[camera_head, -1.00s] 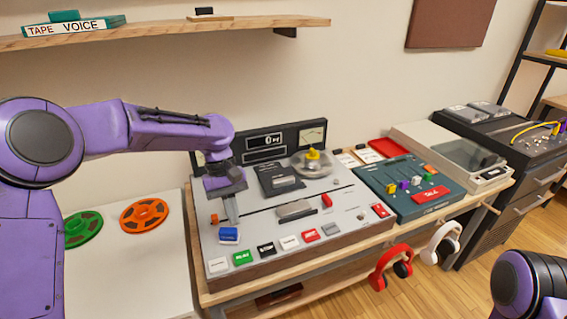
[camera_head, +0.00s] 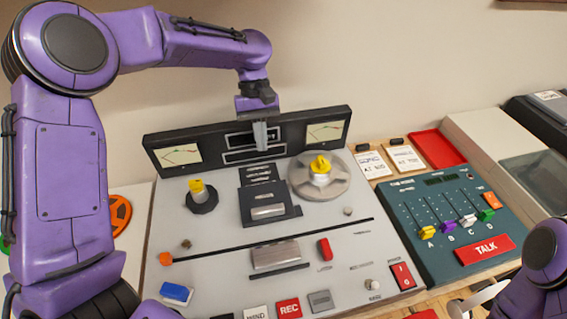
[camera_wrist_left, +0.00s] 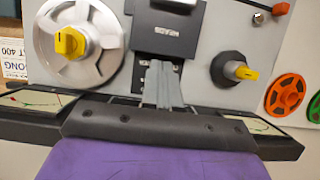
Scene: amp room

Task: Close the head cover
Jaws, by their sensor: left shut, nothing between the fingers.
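The black head assembly (camera_head: 268,206) with a grey block sits mid-deck. Its head cover (camera_head: 260,174), a dark panel with white markings, stands at its back edge and looks raised. My left gripper (camera_head: 260,135) is shut and empty, pointing down just behind the cover, in front of the meter panel. In the left wrist view my fingers (camera_wrist_left: 160,85) are together and overlap the cover's edge (camera_wrist_left: 146,72); I cannot tell whether they touch it. My right gripper is out of view; only part of that arm shows at lower right.
The meter panel (camera_head: 183,153) rises behind. A teal mixer (camera_head: 440,215) stands right. The deck's front holds several buttons, including a blue one (camera_head: 176,293).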

